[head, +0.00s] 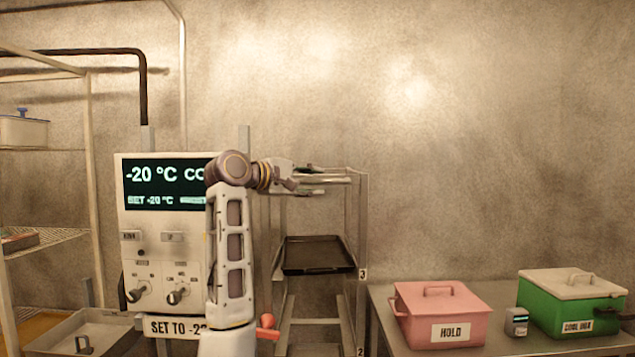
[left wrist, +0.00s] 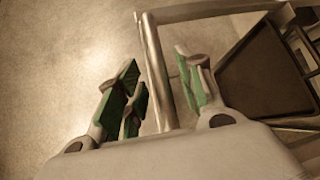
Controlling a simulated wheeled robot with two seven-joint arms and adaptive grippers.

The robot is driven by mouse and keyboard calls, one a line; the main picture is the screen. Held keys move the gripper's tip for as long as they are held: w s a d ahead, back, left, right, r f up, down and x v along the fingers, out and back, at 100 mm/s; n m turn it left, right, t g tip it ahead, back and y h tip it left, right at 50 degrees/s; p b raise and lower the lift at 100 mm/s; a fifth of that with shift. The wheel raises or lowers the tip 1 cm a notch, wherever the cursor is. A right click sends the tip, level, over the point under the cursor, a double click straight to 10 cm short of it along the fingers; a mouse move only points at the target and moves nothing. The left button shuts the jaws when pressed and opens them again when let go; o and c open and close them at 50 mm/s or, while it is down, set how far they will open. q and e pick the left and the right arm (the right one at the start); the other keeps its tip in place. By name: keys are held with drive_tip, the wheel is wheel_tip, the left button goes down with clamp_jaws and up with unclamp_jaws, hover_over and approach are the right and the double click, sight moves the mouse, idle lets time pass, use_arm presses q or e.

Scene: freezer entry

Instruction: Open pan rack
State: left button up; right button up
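The pan rack (head: 361,225) is an upright metal frame in the middle of the head view, with number labels on its right post. A dark pan (head: 318,254) lies on one of its levels, and a dark flat pan also shows at the right of the left wrist view (left wrist: 262,75). My left gripper (head: 312,180) is at the top of the rack, beside its upper bars. In the left wrist view its green-padded fingers (left wrist: 165,95) are apart, with a metal bar (left wrist: 155,65) between them. Gaps show beside the bar. My right gripper is out of view.
A control panel (head: 140,235) reading -20 °C stands left of the rack, partly behind my left arm. A steel table (head: 378,297) at right bears a pink HOLD box (head: 440,314), a small dark device (head: 516,322) and a green box (head: 570,305). Wire shelving (head: 93,180) stands far left.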

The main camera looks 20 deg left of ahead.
use_arm(q)
drive_tip(key=shift+x, duration=0.9)
drive_tip(key=shift+w+d, duration=0.25)
drive_tip(key=shift+w, duration=0.15)
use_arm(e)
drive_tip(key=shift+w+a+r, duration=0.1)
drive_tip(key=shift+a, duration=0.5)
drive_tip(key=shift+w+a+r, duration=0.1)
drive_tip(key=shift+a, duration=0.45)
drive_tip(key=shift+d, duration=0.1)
use_arm(q)
clamp_jaws()
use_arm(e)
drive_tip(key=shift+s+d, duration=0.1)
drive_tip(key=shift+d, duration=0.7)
